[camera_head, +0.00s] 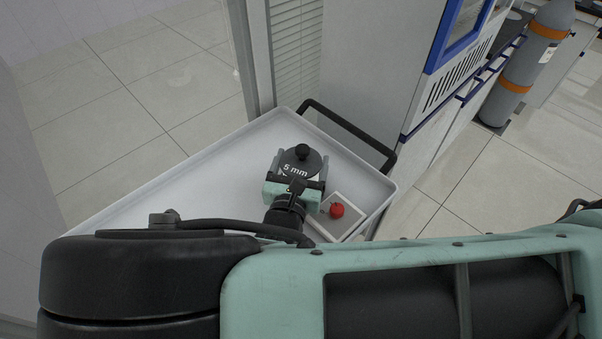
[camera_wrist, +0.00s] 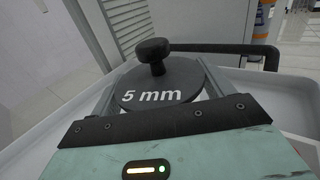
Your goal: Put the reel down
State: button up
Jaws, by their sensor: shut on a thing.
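The reel (camera_head: 301,168) is a dark grey disc with a black knob on top and the white label "5 mm". My gripper (camera_head: 300,172) is shut on it, with a finger on each side of the disc. In the wrist view the reel (camera_wrist: 158,88) sits level between the two fingers (camera_wrist: 158,92), knob upward. The reel is over the white tray (camera_head: 160,186) of a cart, near its far end. I cannot tell whether its underside touches the tray, because the gripper hides it.
A small square plate (camera_head: 338,213) with a red round object (camera_head: 336,210) lies just right of my gripper. A black handle (camera_head: 345,130) edges the cart. A white cabinet with blue trim (camera_head: 430,85) and a grey cylinder (camera_head: 525,65) stand beyond. The tray's left part is clear.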

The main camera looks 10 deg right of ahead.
jog(key=shift+f+b, duration=0.4)
jog(key=shift+f, duration=0.5)
